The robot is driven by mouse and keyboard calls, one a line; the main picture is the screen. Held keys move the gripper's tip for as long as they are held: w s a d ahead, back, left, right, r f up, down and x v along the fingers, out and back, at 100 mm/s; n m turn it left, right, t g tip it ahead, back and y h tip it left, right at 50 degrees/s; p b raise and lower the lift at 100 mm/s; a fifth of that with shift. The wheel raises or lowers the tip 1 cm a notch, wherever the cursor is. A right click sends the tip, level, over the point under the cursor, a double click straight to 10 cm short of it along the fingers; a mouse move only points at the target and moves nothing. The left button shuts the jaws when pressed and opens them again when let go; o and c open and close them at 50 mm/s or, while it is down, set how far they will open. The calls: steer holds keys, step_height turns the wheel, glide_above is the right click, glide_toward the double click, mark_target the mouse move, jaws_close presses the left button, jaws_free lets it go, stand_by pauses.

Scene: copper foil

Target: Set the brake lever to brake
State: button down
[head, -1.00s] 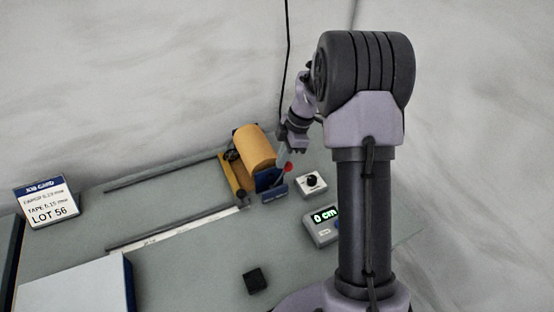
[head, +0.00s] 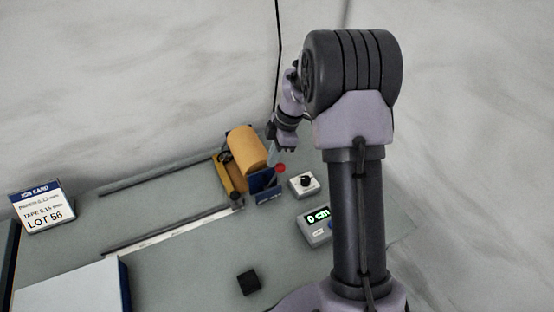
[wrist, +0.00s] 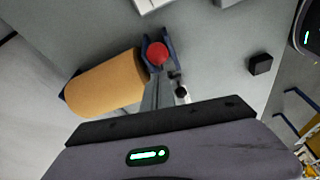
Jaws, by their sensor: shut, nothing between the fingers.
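The brake lever has a round red knob (head: 280,168) and stands at a blue bracket (head: 264,182) beside the copper-coloured roll (head: 248,148). The knob also shows in the wrist view (wrist: 157,53), in front of the fingers. My gripper (head: 272,161) is shut and empty, pointing down just left of the knob in the head view. Whether the fingers touch the lever cannot be told. The lever's lower part is largely hidden, and I can read no position marks on it.
A white box with a black dial (head: 303,184) and a grey display reading 0 cm (head: 316,224) stand right of the bracket. A black block (head: 249,282), a ruler strip (head: 185,231) and a job card (head: 42,207) are on the bench. The middle of the bench is mostly clear.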

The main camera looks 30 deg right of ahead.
steer(key=v, duration=0.1)
steer(key=p+v, duration=0.1)
steer(key=v, duration=0.1)
steer(key=shift+s+a+r, duration=0.1)
steer(key=shift+a+r, duration=0.05)
steer(key=shift+a, duration=0.05)
steer(key=d+r+p, duration=0.1)
steer(key=d+r, duration=0.2)
steer(key=d, duration=0.3)
steer(key=shift+r, duration=0.1)
steer(key=s+a+r+m+t+h+b, duration=0.1)
steer(key=s+a+r+m+b, duration=0.25)
steer(key=a+r, duration=0.2)
steer(key=s+a+r+m+t+b, duration=0.1)
steer(key=s+a+r+m+b, duration=0.1)
steer(key=s+a+r+m, duration=0.4)
steer(key=s+a+f+m+t+b, duration=0.1)
steer(key=s+a+f+m+b, duration=0.1)
steer(key=s+a+m, duration=0.3)
steer(key=s+a+f+m+t+b, duration=0.2)
steer(key=s+a+m, duration=0.3)
steer(key=s, duration=0.7)
steer(key=shift+f+b, duration=0.5)
steer(key=shift+f, duration=0.4)
steer(key=shift+m, duration=0.25)
